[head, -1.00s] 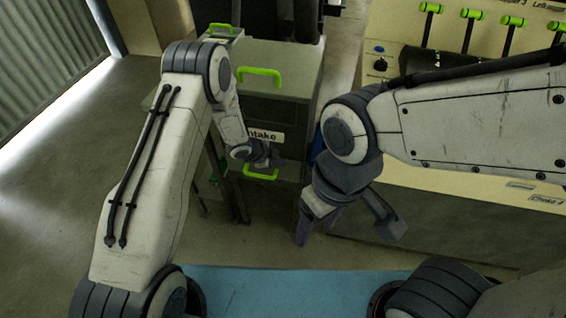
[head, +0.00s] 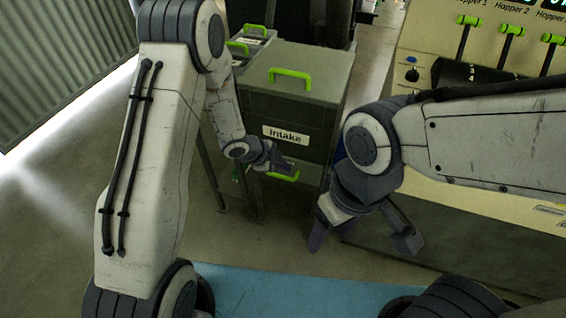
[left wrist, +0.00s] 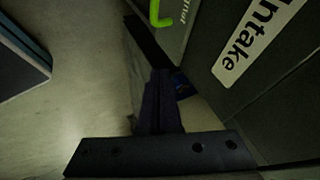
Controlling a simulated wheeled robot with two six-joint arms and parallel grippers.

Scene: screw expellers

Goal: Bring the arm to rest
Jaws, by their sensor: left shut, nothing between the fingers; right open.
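My left arm comes in from the left in the head view. Its gripper (head: 274,160) is shut and empty, in front of the dark Intake box (head: 301,110) and just above its lower green handle (head: 284,177). In the left wrist view the shut fingers (left wrist: 158,100) show in the middle with nothing between them, and the Intake label (left wrist: 258,38) is at the upper right. My right gripper (head: 362,240) is open and empty, pointing down over the floor in front of the cream control panel.
The cream panel (head: 478,90) with green-tipped levers (head: 511,30) stands at the right. A light blue surface (head: 290,292) lies at the bottom. A corrugated wall (head: 60,60) is at the left, with bare floor (head: 50,210) before it.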

